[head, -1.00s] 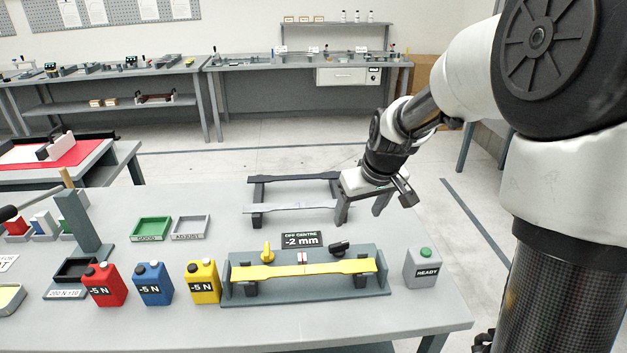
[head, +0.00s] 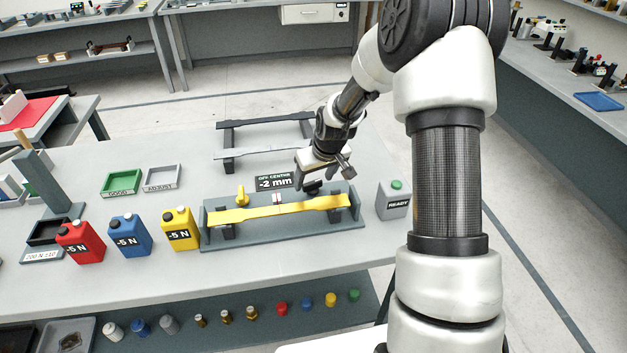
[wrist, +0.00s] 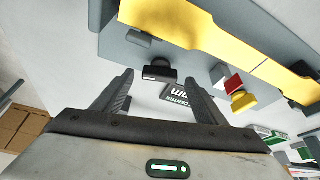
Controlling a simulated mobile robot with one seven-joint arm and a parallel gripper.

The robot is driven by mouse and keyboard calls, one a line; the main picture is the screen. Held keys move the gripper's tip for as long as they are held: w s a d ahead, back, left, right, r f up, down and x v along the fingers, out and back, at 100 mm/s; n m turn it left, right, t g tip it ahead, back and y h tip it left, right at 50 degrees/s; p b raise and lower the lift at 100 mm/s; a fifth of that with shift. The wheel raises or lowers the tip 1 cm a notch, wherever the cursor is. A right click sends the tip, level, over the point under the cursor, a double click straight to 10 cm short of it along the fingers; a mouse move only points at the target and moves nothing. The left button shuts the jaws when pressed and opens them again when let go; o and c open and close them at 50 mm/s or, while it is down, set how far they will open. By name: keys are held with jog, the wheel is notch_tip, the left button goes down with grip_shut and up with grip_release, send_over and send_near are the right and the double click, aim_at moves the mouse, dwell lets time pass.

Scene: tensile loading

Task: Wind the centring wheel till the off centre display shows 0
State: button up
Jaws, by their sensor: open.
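The off centre display (head: 275,182) reads -2 mm, behind the grey fixture (head: 290,231). A yellow test strip (head: 285,208) lies along the fixture. A black knob (head: 313,187), apparently the centring wheel, sits at the fixture's rear right; a yellow knob (head: 241,196) is at its rear left. My gripper (head: 322,176) is open and empty, above and close to the black knob, partly covering it in the head view. In the wrist view the black knob (wrist: 160,71) lies ahead, between the spread fingertips (wrist: 160,80). I cannot tell whether they touch it.
A grey box with a green READY button (head: 394,199) stands right of the fixture. Red, blue and yellow -5 N weights (head: 180,232) stand to its left. Green and grey trays (head: 122,183) and a dark rack with a grey strip (head: 262,153) lie behind.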

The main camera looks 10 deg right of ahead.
jog(key=shift+x, duration=0.85)
jog(key=shift+c, duration=0.5)
jog(key=c, duration=1)
jog(key=shift+o, duration=0.2)
jog(key=shift+f+b, duration=0.1)
jog(key=shift+b, duration=0.2)
jog(key=shift+a+f+m+h+b, duration=0.15)
jog(key=shift+m+h+b, duration=0.25)
jog(key=shift+m+b, duration=0.6)
jog(key=shift+r+m+h+b, duration=0.1)
jog(key=shift+m+h+b, duration=0.35)
jog(key=shift+m, duration=0.5)
jog(key=shift+r+m+h+b, duration=0.2)
jog(key=shift+m+b, duration=0.3)
jog(key=shift+m, duration=0.45)
